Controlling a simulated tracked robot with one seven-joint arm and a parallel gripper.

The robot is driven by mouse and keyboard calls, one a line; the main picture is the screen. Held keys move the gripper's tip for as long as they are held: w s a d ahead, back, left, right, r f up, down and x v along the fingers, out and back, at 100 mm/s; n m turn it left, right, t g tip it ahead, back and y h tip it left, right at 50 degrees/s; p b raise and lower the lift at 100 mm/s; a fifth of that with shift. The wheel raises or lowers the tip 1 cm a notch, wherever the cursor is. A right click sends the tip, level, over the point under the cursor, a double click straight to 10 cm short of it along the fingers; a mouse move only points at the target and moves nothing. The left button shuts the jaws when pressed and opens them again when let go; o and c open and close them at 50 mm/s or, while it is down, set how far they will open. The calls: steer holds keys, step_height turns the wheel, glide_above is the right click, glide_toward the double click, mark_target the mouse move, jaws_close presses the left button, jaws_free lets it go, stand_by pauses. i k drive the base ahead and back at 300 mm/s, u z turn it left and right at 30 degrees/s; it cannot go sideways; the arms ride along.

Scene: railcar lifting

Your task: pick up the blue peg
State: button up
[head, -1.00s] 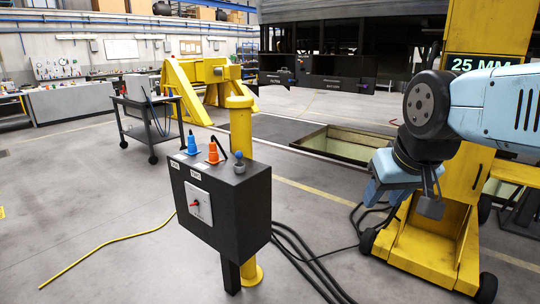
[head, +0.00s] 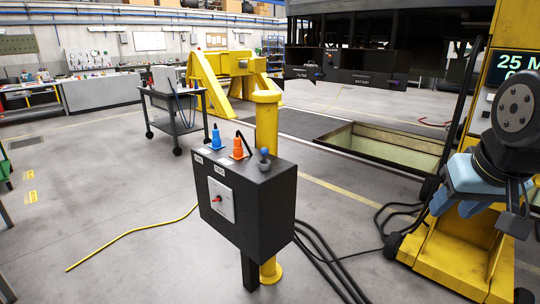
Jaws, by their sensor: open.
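The blue peg (head: 216,137) stands upright on top of the black control box (head: 262,195), near its left back corner. An orange peg (head: 238,148) stands to its right. My gripper (head: 512,225) is at the right edge of the head view, pointing down in front of a yellow lifting column. It is open and well apart from the blue peg. Nothing shows between its fingers, though they are partly cut by the view and blurred against the column.
The box stands on a post beside a yellow pole (head: 267,120). Black cables (head: 325,262) run along the floor to the yellow column (head: 455,250). A cart (head: 176,110) stands behind. An open pit (head: 385,145) lies behind right. A yellow cable (head: 130,232) crosses the left floor.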

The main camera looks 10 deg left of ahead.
mark_target(264, 151)
steer(key=z, duration=0.35)
steer(key=i, duration=1)
steer(key=u, duration=0.4)
